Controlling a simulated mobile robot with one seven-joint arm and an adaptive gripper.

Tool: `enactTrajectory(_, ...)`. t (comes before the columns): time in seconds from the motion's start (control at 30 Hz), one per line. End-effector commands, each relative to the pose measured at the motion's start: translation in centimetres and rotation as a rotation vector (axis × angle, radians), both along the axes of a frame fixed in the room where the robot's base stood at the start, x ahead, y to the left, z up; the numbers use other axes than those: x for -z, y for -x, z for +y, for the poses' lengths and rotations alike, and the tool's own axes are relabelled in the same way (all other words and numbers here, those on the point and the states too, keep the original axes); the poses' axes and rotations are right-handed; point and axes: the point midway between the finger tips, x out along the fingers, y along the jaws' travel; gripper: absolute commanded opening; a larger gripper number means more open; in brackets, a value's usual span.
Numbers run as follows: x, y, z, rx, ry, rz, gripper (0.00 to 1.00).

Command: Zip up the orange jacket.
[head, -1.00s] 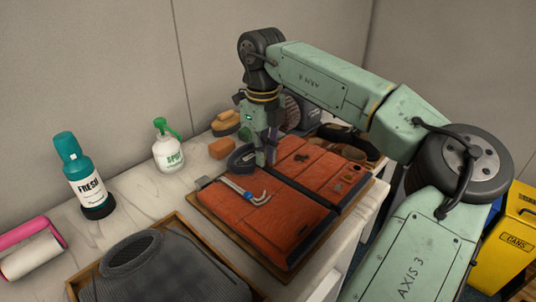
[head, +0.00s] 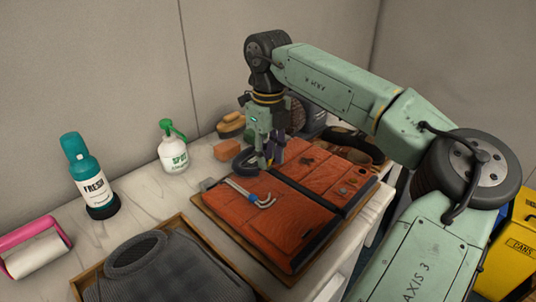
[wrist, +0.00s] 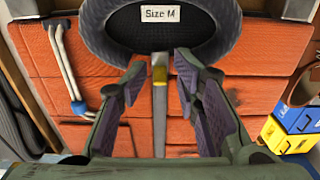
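The orange jacket (head: 270,225) lies flat on a board on the counter. A dark band runs down its middle between the two halves. In the wrist view the jacket (wrist: 258,85) shows with its dark collar (wrist: 105,25) at the top, carrying a "Size M" label (wrist: 164,14). A grey strip (wrist: 159,125) runs down the middle, with a small yellow piece (wrist: 160,76), perhaps the zip pull, near its top. My gripper (wrist: 161,70) is open, with one finger each side of the strip. In the head view my gripper (head: 271,160) is just at the collar end; contact is unclear.
A bent pale-and-blue tool (head: 248,193) lies on the jacket's left half. A tray (head: 222,262) with grey knitwear is in front. Yellow bins (head: 518,250) are at the right.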

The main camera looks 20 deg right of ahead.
Motion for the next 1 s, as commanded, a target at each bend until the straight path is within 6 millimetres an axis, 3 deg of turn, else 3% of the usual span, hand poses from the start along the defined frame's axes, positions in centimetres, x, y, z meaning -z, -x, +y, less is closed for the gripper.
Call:
enactTrajectory(0.17, -1.4, 0.0, 0.0, 0.001, 0.002, 0.0, 0.31)
enactTrajectory(0.6, -7.4, 0.0, 0.0, 0.001, 0.001, -0.002, 0.31)
enactTrajectory(1.0, -8.0, 0.0, 0.0, 0.0, 0.0, -0.001, 0.31)
